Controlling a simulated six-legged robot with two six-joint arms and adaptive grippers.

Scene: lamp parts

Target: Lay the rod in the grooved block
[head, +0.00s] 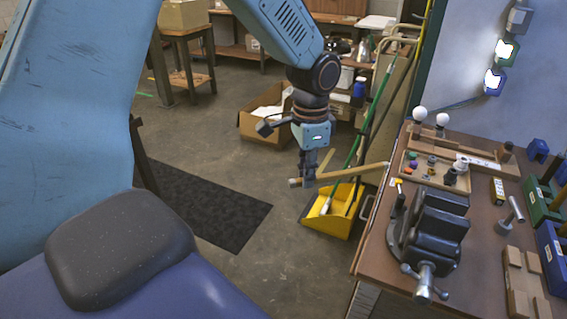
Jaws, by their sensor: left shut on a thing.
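My left gripper (308,178) hangs above the floor, left of the workbench. It is shut on a tan wooden rod (355,173), close to the rod's left end. The rod lies nearly level and its right end reaches towards the bench's left edge. A light wooden block (527,284), which looks like the grooved block, rests on the bench at the lower right, well away from the rod. Its groove is hard to make out at this size. My right gripper is not in view.
A dark vise (430,235) stands on the bench (480,270) between the rod and the block. Behind it are a parts tray (425,178) and white bulbs (419,114). A yellow dustpan (330,222) stands below the rod.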

